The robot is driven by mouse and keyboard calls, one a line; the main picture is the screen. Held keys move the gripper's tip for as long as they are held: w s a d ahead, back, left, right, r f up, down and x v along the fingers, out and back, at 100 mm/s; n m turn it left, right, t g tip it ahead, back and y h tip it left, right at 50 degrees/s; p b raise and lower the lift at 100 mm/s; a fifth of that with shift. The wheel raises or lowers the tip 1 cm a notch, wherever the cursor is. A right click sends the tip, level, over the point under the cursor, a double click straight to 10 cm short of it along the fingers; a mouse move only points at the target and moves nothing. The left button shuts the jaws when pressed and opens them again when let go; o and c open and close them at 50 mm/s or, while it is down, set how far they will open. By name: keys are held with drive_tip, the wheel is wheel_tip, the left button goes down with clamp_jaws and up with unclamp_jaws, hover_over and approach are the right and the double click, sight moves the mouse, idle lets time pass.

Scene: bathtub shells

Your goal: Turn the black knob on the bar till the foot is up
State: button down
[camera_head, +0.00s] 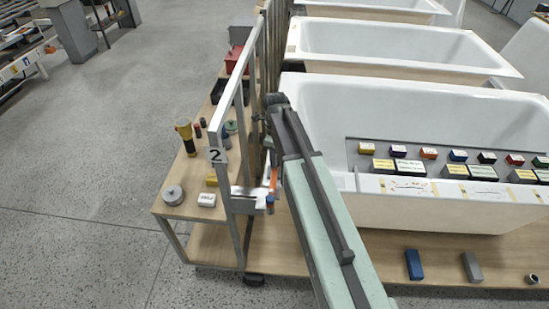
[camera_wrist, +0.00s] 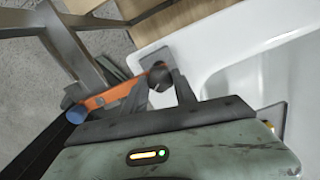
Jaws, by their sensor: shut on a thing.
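In the wrist view the black knob (camera_wrist: 159,78) sits between the two dark fingers of my gripper (camera_wrist: 157,90), at the white tub's edge. My gripper is shut on it. An orange bar (camera_wrist: 108,97) with a blue end (camera_wrist: 76,113) runs to the left from beside the knob. In the head view the orange bar (camera_head: 273,180) hangs steeply, with its blue end (camera_head: 270,199) low, next to the metal frame (camera_head: 232,190). My arm hides the knob there. Which part is the foot, I cannot tell for sure.
A wooden bench (camera_head: 170,200) with a yellow-black torch (camera_head: 186,136), a round grey tin (camera_head: 173,195) and small boxes stands left of the frame. White bathtubs (camera_head: 400,205) fill the right. A blue block (camera_head: 414,265) lies on the low platform. The grey floor is open at left.

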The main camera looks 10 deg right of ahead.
drive_tip(key=n, duration=0.5)
drive_tip(key=shift+n, duration=0.3)
drive_tip(key=n, duration=1.1)
drive_tip(key=shift+n, duration=0.4)
drive_tip(key=n, duration=1.1)
drive_tip(key=shift+n, duration=0.4)
drive_tip(key=n, duration=1.2)
drive_tip(key=shift+w+n, duration=0.1)
drive_tip(key=shift+n, duration=0.2)
drive_tip(key=n, duration=0.5)
drive_tip(key=shift+n, duration=0.4)
